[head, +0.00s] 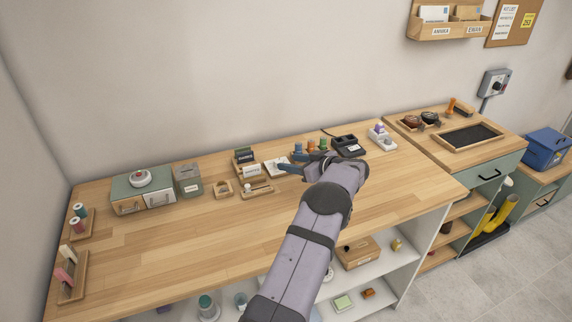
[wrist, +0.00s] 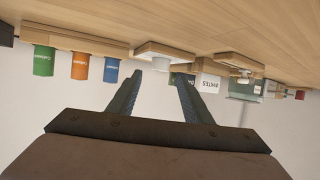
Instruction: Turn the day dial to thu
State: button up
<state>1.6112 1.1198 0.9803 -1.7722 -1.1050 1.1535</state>
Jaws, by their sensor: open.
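A pale square plate (head: 271,168) with a wooden edge lies near the back of the bench and appears to be the day dial. In the wrist view, which is upside down, this plate (wrist: 152,46) carries a short pale round knob. Its day marks and pointer are not readable. My gripper (head: 284,165) is at the plate, its fingers hiding part of it in the head view. In the wrist view my gripper (wrist: 160,74) has its fingers apart with nothing held, and the knob shows just beyond the gap between the tips. I cannot tell whether they touch.
Blue, orange and green spools (wrist: 79,66) stand beside the plate. Labelled card holders (head: 252,171), a wooden tray (head: 257,188) and a dark device (head: 348,146) are also close.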

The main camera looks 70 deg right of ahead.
jog(key=shift+v, duration=1.15)
